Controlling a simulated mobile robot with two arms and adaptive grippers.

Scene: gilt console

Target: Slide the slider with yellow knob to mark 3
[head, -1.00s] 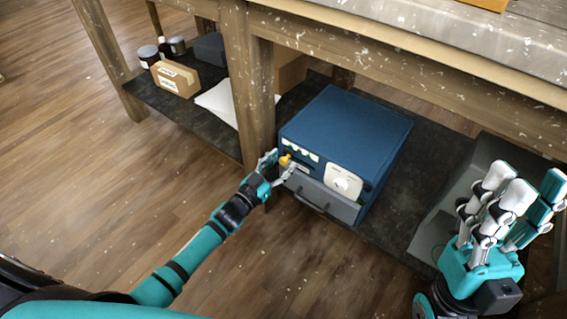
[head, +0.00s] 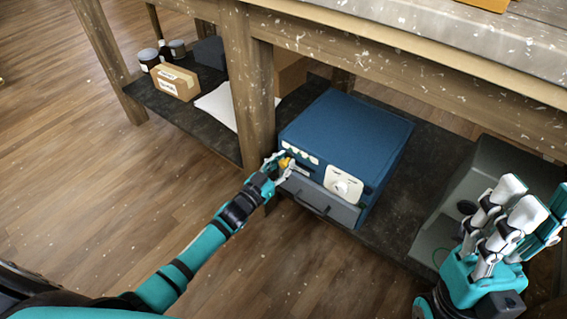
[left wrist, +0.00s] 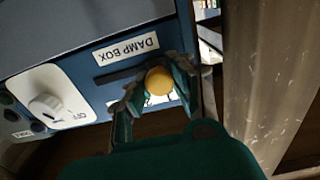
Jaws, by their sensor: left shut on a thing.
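The blue box (head: 350,135) stands on the dark lower shelf, and its label reads DAMP BOX in the left wrist view (left wrist: 127,48). The yellow knob (left wrist: 158,81) is on its front panel, by a dark slot (left wrist: 118,77) that runs beside the label. It also shows in the head view (head: 284,162). My left gripper (head: 282,164) is shut on the knob, with a finger on either side of it. The slider's marks are too small or hidden to read. My right gripper (head: 525,205) is open and empty at the lower right.
A white dial panel (head: 343,184) and a grey drawer front with a handle (head: 320,202) are close to my left gripper. A wooden leg (head: 250,100) stands just left of the box. A grey device (head: 480,175) is behind my right gripper.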

